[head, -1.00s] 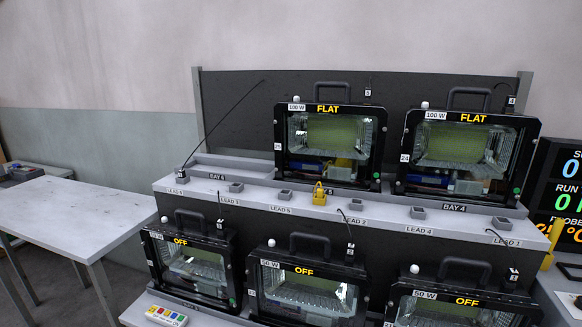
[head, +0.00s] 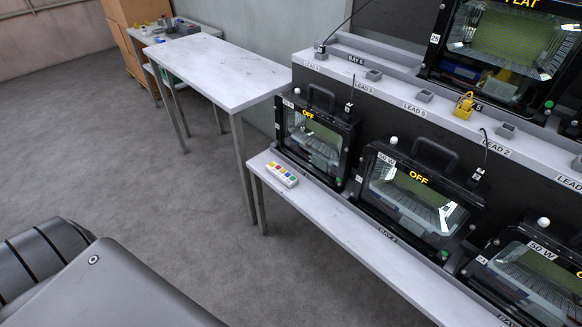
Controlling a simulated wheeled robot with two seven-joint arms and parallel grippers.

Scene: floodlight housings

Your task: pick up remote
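The remote (head: 282,174) is a small white block with several coloured buttons. In the head view it lies flat on the left end of the low grey shelf (head: 330,215), in front of the leftmost floodlight housing marked OFF (head: 317,140). Nothing touches it from above. Neither of my grippers shows in the view, so I cannot see whether they are open or shut. A dark grey part of my own body fills the lower left corner, well apart from the remote.
A white-topped table (head: 215,68) stands left of the rack. More OFF housings (head: 420,195) line the low shelf to the right. A yellow clip (head: 464,106) sits on the upper ledge. Cardboard boxes (head: 128,30) stand at the back. The grey floor (head: 150,200) is open.

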